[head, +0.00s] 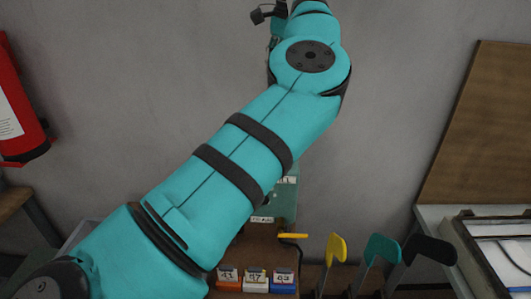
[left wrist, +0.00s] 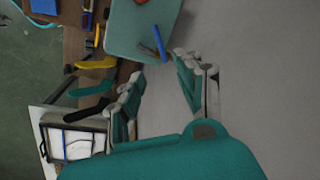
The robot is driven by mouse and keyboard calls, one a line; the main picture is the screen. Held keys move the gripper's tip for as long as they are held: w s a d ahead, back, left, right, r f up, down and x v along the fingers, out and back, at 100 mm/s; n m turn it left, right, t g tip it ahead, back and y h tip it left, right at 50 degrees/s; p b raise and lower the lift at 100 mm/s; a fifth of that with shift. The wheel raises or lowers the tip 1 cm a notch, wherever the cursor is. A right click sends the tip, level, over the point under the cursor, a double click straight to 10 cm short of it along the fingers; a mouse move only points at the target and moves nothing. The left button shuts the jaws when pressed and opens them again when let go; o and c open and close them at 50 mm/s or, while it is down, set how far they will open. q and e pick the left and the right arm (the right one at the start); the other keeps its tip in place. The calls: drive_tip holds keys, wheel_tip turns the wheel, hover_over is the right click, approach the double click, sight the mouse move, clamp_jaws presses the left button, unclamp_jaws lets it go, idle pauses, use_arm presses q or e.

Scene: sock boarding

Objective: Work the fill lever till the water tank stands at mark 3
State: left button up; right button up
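My left arm crosses the head view from the lower left to the top middle and covers most of the teal machine (head: 286,203). In the left wrist view my left gripper (left wrist: 158,65) is open, its two fingers apart with nothing gripped. The teal machine's panel (left wrist: 135,28) lies just beyond the fingertips. A blue lever (left wrist: 158,42) sticks out from it, close to the gap between the fingers; whether it is the fill lever I cannot tell. Part of a red thing (left wrist: 174,3) shows at the top edge. The water tank and its marks cannot be made out. My right gripper is not in view.
A yellow handle (head: 293,236) sticks out low on the machine. Labelled blocks (head: 256,280) stand below it. Yellow (head: 336,248), teal (head: 382,248) and black (head: 428,250) foot-shaped boards stand right of them. A tray (head: 495,250) is far right, a red extinguisher (head: 18,110) far left.

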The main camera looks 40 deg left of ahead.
use_arm(q)
drive_tip(key=a+f, duration=0.1)
drive_tip(key=f, duration=0.4)
drive_tip(key=a+f, duration=0.1)
drive_tip(key=f, duration=0.4)
drive_tip(key=a+f+p, duration=0.1)
drive_tip(key=f, duration=0.4)
drive_tip(key=shift+f, duration=0.1)
drive_tip(key=shift+w, duration=0.1)
clamp_jaws()
